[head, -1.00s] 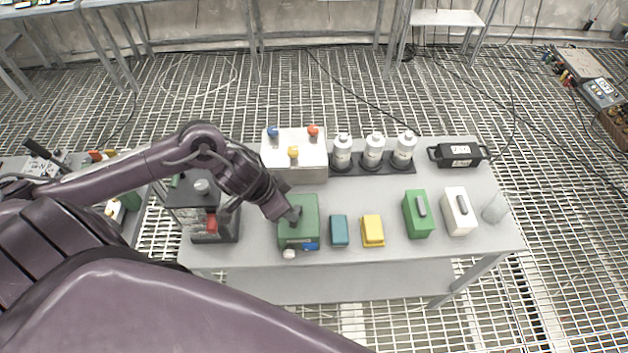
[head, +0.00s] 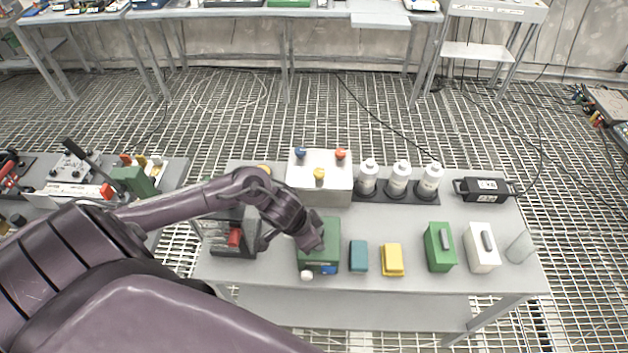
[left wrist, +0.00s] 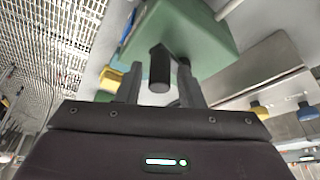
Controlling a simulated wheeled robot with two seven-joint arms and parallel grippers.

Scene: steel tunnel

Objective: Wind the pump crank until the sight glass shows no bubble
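The pump is a green box (head: 331,236) on the grey table in the head view, with a white knob (head: 307,275) and a small blue patch at its front. My left gripper (head: 316,245) is over its top and covers most of the crank. In the left wrist view the green housing (left wrist: 185,38) lies just past the fingers. The black crank handle (left wrist: 160,70) is between the two fingers of my left gripper (left wrist: 161,85). A gap shows on both sides, so the gripper is open around it. I cannot make out the sight glass. My right gripper is not in view.
A white box with coloured knobs (head: 320,180) stands behind the pump, with white bottles (head: 398,180) to its right. A unit with a red part (head: 233,238) is at left. Teal (head: 358,256) and yellow (head: 392,260) blocks lie to the right.

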